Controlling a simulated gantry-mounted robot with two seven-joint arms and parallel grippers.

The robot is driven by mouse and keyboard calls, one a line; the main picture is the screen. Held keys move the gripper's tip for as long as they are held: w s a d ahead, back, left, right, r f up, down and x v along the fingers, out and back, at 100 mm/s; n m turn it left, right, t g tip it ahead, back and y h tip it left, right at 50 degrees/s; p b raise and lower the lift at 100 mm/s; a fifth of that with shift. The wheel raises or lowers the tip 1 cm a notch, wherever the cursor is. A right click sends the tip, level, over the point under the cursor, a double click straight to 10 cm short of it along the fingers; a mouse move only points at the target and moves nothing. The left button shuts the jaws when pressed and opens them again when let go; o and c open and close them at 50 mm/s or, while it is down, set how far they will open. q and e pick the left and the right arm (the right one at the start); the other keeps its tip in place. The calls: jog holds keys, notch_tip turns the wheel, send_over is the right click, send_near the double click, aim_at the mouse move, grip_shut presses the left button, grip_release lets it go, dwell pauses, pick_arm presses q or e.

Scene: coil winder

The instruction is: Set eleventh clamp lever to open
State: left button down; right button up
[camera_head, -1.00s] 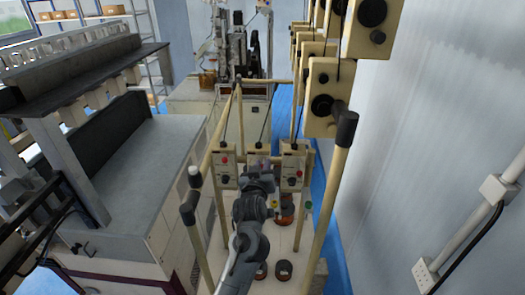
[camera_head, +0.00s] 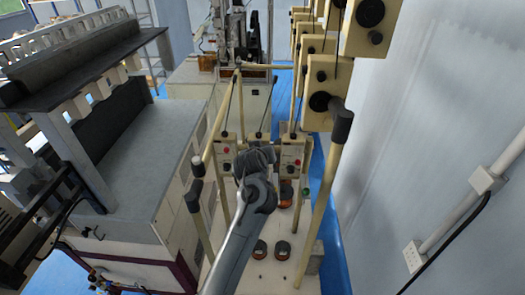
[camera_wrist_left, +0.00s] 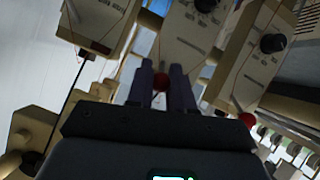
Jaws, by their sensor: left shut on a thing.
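In the left wrist view, the two dark fingers of my left gripper (camera_wrist_left: 163,75) are shut on a small red knob (camera_wrist_left: 160,82), in front of a cream control box (camera_wrist_left: 185,38). I cannot tell how the lever that carries this knob is set. Another red knob (camera_wrist_left: 247,120) shows beside a second cream box (camera_wrist_left: 258,55) to the right. In the head view my left arm covers the middle of the row of boxes and hides the fingers. A left box (camera_head: 227,168) and a right box (camera_head: 290,168) flank it. I cannot tell which lever is the eleventh.
Cream posts (camera_head: 322,205) and a column of tensioner boxes (camera_head: 322,85) stand close on the right. A grey-topped machine (camera_head: 140,165) fills the left. Orange-and-dark spools (camera_head: 282,250) sit on the cream base (camera_head: 258,275) below the boxes.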

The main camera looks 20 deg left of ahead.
pick_arm(q)
jog(key=c, duration=1.1)
grip_release()
jog(key=shift+o, duration=0.2)
jog(key=v, duration=1)
jog(key=shift+s+r, duration=0.25)
jog(key=shift+s, duration=0.1)
jog(key=shift+f, duration=0.1)
